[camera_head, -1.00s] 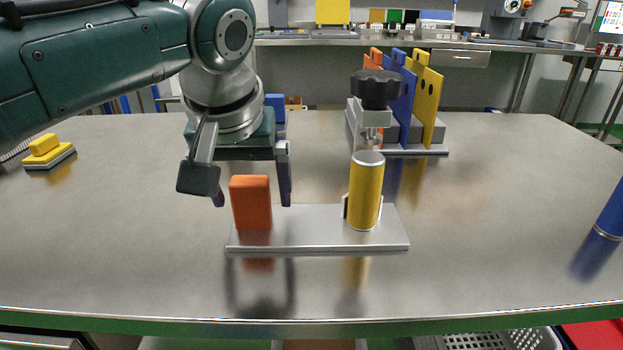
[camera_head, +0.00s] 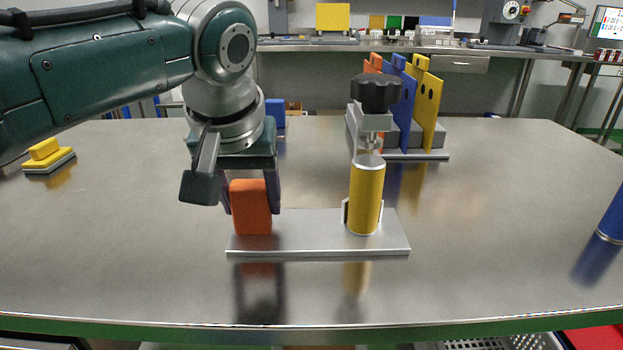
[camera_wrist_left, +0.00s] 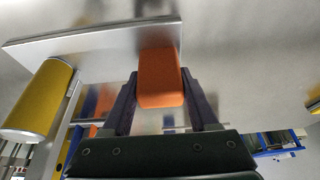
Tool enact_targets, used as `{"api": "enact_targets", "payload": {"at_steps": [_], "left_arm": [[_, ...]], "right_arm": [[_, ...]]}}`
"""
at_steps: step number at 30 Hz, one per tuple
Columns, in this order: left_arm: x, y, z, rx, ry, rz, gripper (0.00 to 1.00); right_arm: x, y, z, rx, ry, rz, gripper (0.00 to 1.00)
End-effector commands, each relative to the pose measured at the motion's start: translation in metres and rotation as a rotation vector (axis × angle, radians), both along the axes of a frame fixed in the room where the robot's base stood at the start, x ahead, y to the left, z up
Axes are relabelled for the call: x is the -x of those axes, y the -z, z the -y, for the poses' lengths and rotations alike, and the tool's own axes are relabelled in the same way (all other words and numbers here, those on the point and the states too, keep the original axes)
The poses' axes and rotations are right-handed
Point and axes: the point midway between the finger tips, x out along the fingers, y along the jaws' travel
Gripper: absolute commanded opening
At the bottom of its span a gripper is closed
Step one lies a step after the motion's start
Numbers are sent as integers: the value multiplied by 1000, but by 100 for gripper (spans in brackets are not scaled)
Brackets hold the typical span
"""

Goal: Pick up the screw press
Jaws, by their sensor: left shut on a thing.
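The screw press stands on the steel table. It has a flat silver base plate (camera_head: 310,235), an upright yellow cylinder (camera_head: 366,200), a black knob (camera_head: 376,93) on a screw above the cylinder, and an orange block (camera_head: 251,210) at the plate's left end. My left gripper (camera_head: 251,195) points down with its fingers on either side of the orange block and is shut on it. The left wrist view shows the orange block (camera_wrist_left: 160,80) between the two dark fingers, and the yellow cylinder (camera_wrist_left: 38,100) to the left. The plate looks level on the table. My right gripper is not in view.
A rack of orange, blue and yellow plates (camera_head: 428,95) stands behind the press. A yellow-topped block (camera_head: 48,155) lies far left, and a blue cylinder (camera_head: 611,215) is at the right edge. The table (camera_head: 500,220) is clear around the press's front and right.

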Motion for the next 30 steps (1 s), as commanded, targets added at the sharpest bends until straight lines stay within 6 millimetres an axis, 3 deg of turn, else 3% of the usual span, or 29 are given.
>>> {"api": "enact_targets", "payload": {"at_steps": [6, 23, 30], "left_arm": [[0, 0, 0, -1, 0, 0, 0], [-1, -3, 1, 3, 0, 4, 0], [-2, -26, 1, 5, 1, 7, 0]], "right_arm": [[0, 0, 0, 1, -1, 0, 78], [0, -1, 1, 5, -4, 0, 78], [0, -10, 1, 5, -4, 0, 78]]}}
